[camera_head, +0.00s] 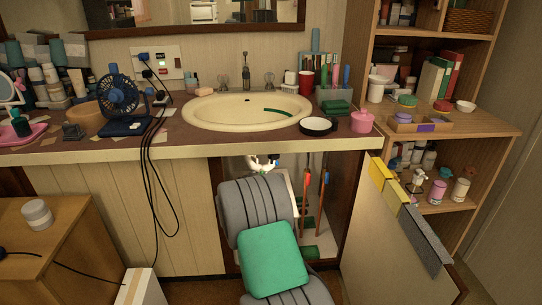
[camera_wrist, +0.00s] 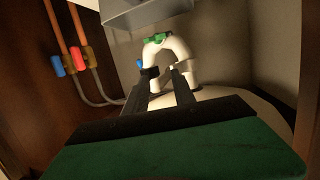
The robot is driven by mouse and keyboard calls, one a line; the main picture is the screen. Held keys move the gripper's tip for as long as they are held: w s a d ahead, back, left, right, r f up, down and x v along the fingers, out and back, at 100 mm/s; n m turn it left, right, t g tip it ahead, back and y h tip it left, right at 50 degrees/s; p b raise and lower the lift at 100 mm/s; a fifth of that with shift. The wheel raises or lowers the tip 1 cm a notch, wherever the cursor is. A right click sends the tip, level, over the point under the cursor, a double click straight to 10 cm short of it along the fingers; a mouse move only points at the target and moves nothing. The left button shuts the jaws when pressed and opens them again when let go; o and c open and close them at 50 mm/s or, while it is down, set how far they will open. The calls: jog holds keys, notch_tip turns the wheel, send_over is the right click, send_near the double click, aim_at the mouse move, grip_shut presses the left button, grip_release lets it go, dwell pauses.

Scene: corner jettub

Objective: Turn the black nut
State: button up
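The black nut (camera_wrist: 149,72) sits on the left leg of a white curved drain pipe (camera_wrist: 180,50) in the wrist view. A green nut (camera_wrist: 157,38) sits on top of the bend, and a small blue part (camera_wrist: 139,62) shows left of the black nut. My gripper (camera_wrist: 162,75) is open, its two dark fingers apart and pointing at the pipe. The left fingertip overlaps the black nut's lower edge; I cannot tell whether they touch. Nothing is held. In the head view part of the white pipe (camera_head: 262,163) shows under the sink; my arm hides the black nut and gripper.
Red (camera_wrist: 78,60) and blue (camera_wrist: 57,66) valves with hoses are on the cabinet's left wall. The grey basin underside (camera_wrist: 145,10) is above the pipe. In the head view, the counter edge (camera_head: 200,151) lies over the cabinet opening, and an open door (camera_head: 385,235) stands right.

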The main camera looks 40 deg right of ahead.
jog(key=t+h, duration=0.1)
jog(key=h, duration=0.1)
send_near(272, 161)
jog(key=x, duration=0.3)
jog(key=b+x, duration=0.1)
jog(key=x, duration=0.7)
jog(key=shift+f+b, duration=0.15)
jog(key=shift+b, duration=0.25)
jog(key=shift+c, duration=0.3)
jog(key=shift+a, duration=0.1)
grip_shut()
jog(key=shift+r, duration=0.2)
